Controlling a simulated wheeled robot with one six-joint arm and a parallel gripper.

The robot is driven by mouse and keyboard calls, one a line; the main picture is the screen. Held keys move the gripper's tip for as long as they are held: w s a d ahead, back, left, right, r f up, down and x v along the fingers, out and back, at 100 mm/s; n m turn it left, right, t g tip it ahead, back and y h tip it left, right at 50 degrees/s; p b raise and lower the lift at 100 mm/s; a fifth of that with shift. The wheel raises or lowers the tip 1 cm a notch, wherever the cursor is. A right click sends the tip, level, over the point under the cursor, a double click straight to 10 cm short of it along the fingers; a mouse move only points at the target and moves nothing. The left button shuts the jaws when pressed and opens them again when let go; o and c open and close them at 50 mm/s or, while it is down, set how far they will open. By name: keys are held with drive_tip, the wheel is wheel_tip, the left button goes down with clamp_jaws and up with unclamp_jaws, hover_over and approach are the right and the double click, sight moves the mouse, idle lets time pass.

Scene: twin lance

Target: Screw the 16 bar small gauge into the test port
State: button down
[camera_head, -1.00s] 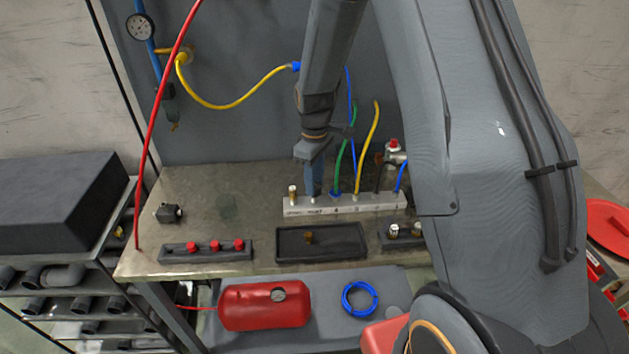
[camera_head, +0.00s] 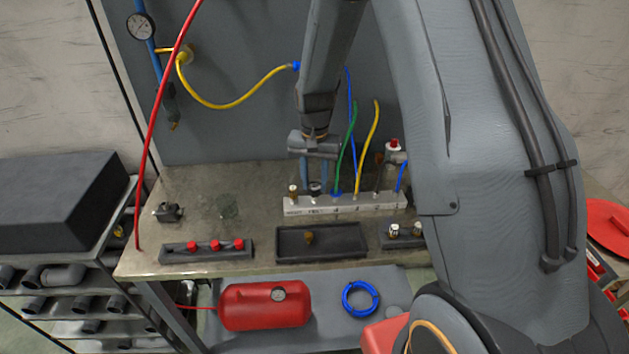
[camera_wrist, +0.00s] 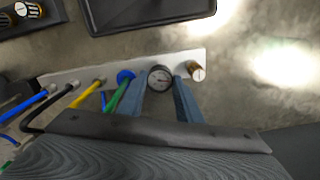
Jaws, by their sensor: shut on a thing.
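The small gauge (camera_wrist: 160,77), with a round white dial and dark rim, sits upright at the pale manifold block (camera_head: 345,204). It also shows in the head view (camera_head: 316,188). My gripper (camera_wrist: 161,88) is shut on it, one blue-grey finger on each side; the hand also shows in the head view (camera_head: 315,184). The gauge stands in line with the block's ports, between a brass fitting (camera_wrist: 197,72) at the block's end and a blue fitting (camera_wrist: 125,77). The gauge covers the port under it, so its thread is hidden. I cannot read the dial rating.
Green (camera_head: 346,150), yellow (camera_head: 368,145) and blue hoses rise from the block close beside my gripper. A black tray (camera_head: 285,254) holding a brass piece lies in front. A rack with red caps (camera_head: 217,246) stands left. The bench behind the rack is mostly clear.

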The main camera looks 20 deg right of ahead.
drive_tip(key=m, duration=0.3)
drive_tip(key=shift+w+r+m, duration=0.1)
drive_tip(key=shift+w+m, duration=0.1)
drive_tip(key=shift+m, duration=0.2)
drive_tip(key=m, duration=0.4)
drive_tip(key=c, duration=1.5)
unclamp_jaws()
